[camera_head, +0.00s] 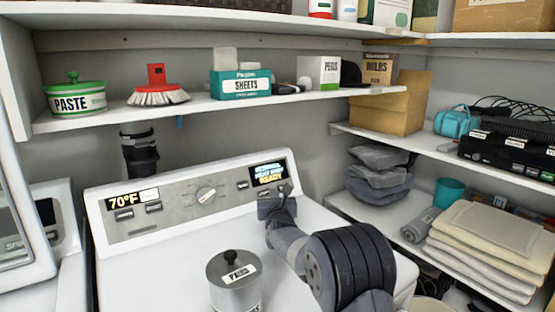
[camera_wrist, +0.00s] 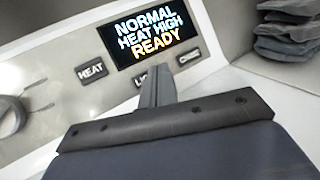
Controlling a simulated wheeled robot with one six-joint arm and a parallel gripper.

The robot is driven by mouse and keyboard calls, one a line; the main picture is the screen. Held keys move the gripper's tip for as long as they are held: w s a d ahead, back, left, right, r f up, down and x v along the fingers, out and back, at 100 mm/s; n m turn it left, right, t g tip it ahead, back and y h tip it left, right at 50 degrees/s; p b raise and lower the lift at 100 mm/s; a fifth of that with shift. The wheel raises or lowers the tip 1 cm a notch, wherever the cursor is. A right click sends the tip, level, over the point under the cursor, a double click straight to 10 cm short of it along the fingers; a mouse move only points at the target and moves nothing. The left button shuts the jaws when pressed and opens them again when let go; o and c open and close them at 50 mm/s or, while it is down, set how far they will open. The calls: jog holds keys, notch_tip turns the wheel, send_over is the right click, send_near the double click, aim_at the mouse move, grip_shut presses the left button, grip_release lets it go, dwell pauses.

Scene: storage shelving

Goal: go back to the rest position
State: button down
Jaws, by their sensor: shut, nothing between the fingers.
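My gripper (camera_head: 284,190) is at the right end of the washer-like machine's control panel, just below its display (camera_head: 269,174). In the wrist view my gripper (camera_wrist: 156,84) is shut and empty, with its fingertips in front of the panel's lower buttons. The display (camera_wrist: 152,37) there reads "NORMAL HEAT HIGH READY". A button marked "HEAT" (camera_wrist: 91,71) lies left of the fingers, and another button is partly hidden behind them. I cannot tell whether the fingertips touch the panel.
A metal canister (camera_head: 234,280) stands on the machine's white top (camera_head: 150,265), left of my arm. A shelf above holds a paste tub (camera_head: 75,97), a red brush (camera_head: 157,85) and a sheets box (camera_head: 241,84). Right-hand shelves hold grey folded cloths (camera_head: 380,172) and beige towels (camera_head: 490,235).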

jog(key=shift+s+d+r+p, duration=0.15)
jog(key=shift+r+p, duration=0.25)
jog(key=shift+p, duration=1.65)
